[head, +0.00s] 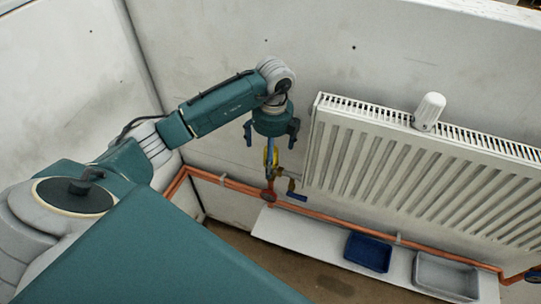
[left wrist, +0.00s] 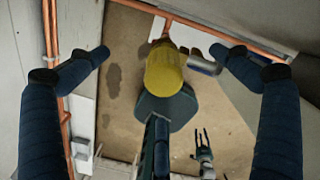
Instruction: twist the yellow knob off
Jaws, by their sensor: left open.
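The yellow knob (head: 270,156) sits on the pipework left of the radiator in the head view. In the left wrist view the yellow knob (left wrist: 165,70) is large and lies between my fingers. My left gripper (head: 270,141) is just above the knob, pointing down, its fingers spread on either side. In the left wrist view my left gripper (left wrist: 160,52) is open, with a gap between each finger and the knob. What looks like my right gripper (left wrist: 203,145) shows small and far below in that view; its jaw state is unclear. It is not in the head view.
A white radiator (head: 420,170) with a white valve head (head: 429,110) on top hangs to the right. A blue-handled valve (head: 296,196) and copper pipe (head: 340,222) run below. A blue tray (head: 368,252) and a grey tray (head: 446,276) lie on a white shelf (head: 290,232).

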